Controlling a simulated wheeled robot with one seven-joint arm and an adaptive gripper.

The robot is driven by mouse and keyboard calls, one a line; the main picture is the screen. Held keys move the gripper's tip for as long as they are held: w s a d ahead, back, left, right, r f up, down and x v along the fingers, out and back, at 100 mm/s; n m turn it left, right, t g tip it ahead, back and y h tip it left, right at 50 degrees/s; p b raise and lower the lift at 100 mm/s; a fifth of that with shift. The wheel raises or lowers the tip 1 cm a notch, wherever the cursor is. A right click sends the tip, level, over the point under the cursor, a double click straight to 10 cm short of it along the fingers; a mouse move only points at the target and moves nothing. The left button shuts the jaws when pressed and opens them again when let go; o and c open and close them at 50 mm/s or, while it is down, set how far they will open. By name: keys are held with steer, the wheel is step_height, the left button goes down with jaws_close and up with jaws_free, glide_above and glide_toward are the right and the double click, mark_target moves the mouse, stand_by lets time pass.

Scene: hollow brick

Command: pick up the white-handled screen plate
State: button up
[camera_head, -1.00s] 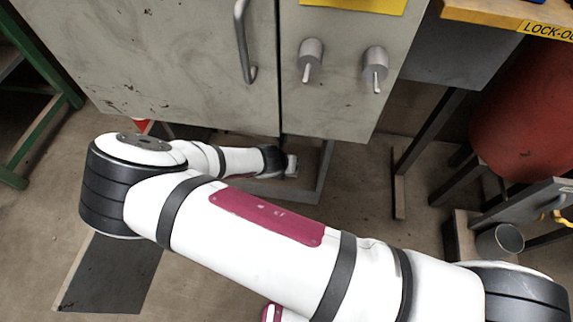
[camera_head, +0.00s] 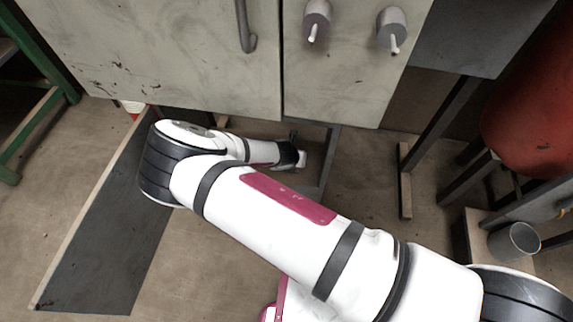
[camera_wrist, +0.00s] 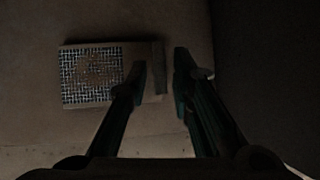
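In the wrist view, a flat plate with a woven mesh screen (camera_wrist: 90,75) and a plain frame lies on a surface in shadow. A short bar (camera_wrist: 159,68) stands at its right end, dark in this light, so I cannot tell whether it is white. My gripper (camera_wrist: 161,67) is open, with one finger over the plate's right end and the other to the right of the bar. The bar appears between the fingertips; no contact shows. In the head view my gripper (camera_head: 293,157) is low under the cabinet, and the plate cannot be made out.
The grey cabinet (camera_head: 185,60) with a handle and knobs hangs over my forearm. Dark metal legs (camera_head: 440,120) and a red tank (camera_head: 535,110) stand at the right, near a metal bucket (camera_head: 514,240). A dark board (camera_head: 115,240) lies at the left; open floor surrounds it.

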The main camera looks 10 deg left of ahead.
steer(key=shift+w+f, duration=0.15)
steer(key=shift+f, duration=0.1)
jaws_close()
steer(key=shift+r, duration=0.25)
